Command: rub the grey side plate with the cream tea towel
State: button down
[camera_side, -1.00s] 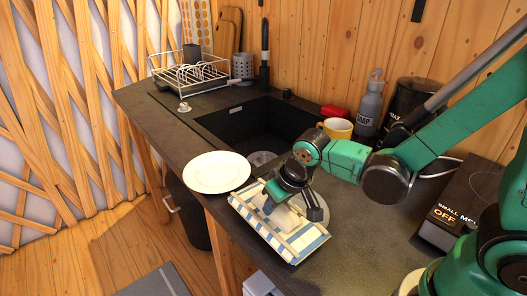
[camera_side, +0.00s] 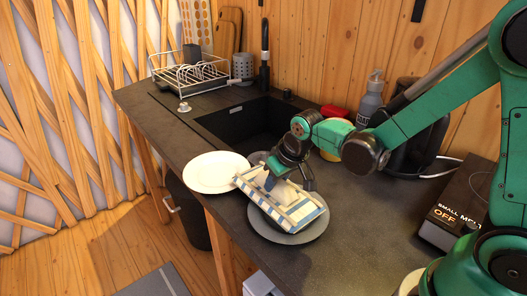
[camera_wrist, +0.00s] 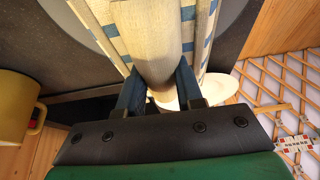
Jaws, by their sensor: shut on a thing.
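The cream tea towel (camera_side: 303,214), with blue checked bands, is bunched in my gripper (camera_side: 290,182). It lies spread over the grey side plate (camera_side: 292,238), whose rim shows in front and to the right in the side view. My gripper is above the towel, shut on a raised fold. In the wrist view the towel (camera_wrist: 150,25) runs up from between the fingers (camera_wrist: 158,88). The towel hides much of the plate, and whether the two touch everywhere cannot be told.
A white plate (camera_side: 215,172) lies close to the towel's left, by the counter edge. A yellow mug (camera_side: 338,149), a grey soap bottle (camera_side: 370,103) and the black sink (camera_side: 243,124) are behind. Free counter (camera_side: 375,225) is at right.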

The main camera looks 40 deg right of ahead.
aim_at(289, 188)
jog(key=s, duration=0.2)
jog(key=shift+s+a, duration=0.1)
jog(key=shift+s, duration=0.2)
jog(key=shift+s+f, duration=0.2)
jog(key=shift+s, duration=0.15)
jog(key=shift+s+a, duration=0.1)
jog(key=shift+s, duration=2.1)
jog(key=shift+s+d+r, duration=0.1)
jog(key=shift+s+d, duration=0.05)
jog(key=shift+d, duration=2)
jog(key=shift+w, duration=2.35)
jog(key=shift+w+r, duration=0.1)
jog(key=shift+w, duration=1.05)
jog(key=shift+w+r, duration=0.45)
jog(key=shift+r, duration=0.35)
notch_tip(289, 188, up, 6)
